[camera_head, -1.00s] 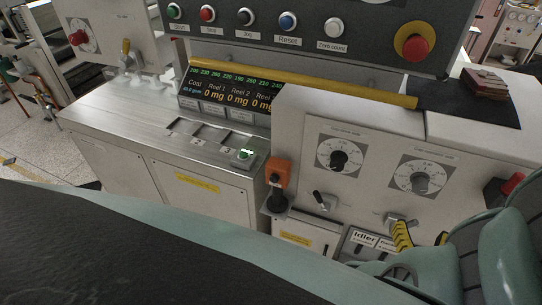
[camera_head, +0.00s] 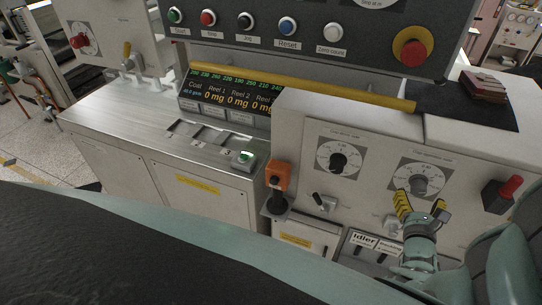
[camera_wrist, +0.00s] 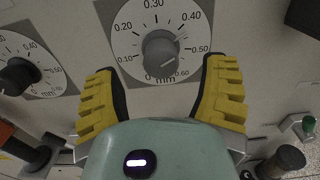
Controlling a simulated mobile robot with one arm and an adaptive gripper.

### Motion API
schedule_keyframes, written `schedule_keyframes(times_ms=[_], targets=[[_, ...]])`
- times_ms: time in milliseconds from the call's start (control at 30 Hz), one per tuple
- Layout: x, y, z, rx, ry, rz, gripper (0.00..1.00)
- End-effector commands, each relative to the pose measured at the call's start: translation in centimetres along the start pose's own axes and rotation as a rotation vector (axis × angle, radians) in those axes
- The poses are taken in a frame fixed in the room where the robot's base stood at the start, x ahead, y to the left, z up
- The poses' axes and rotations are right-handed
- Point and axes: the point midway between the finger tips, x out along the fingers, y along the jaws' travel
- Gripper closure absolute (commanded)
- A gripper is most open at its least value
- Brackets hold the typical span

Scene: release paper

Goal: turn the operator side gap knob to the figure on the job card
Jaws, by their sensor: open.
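Two round dials are on the white panel at the right of the head view; their labels are too small to read. The right dial has a grey knob (camera_head: 418,184), which also shows in the wrist view (camera_wrist: 160,50). Its scale runs from 0 to 0.60 mm, and its pale mark seems to point between 0.40 and 0.50. The left dial has a black knob (camera_head: 338,161), at the left edge of the wrist view (camera_wrist: 17,76). My gripper (camera_head: 424,204) is open, its yellow fingers spread just below and either side of the grey knob, apparently not touching. I cannot make out a job card.
A red-tipped black switch (camera_head: 502,193) sits right of the grey knob. Below are a small lever (camera_head: 320,201) and the Idler plate (camera_head: 363,241). An orange box (camera_head: 278,177) stands at the panel's left edge. A yellow bar (camera_head: 300,86) runs above.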

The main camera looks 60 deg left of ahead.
Motion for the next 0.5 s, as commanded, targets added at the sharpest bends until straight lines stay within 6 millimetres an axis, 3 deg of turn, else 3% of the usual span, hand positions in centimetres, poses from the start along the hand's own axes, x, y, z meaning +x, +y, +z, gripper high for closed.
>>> schedule_keyframes(times_ms=[300,500], targets=[[3.8,-0.1,-0.4,0.001,-0.005,-0.002,0.28],[5.2,-0.2,-0.1,-0.001,-0.001,-0.004,0.28]])
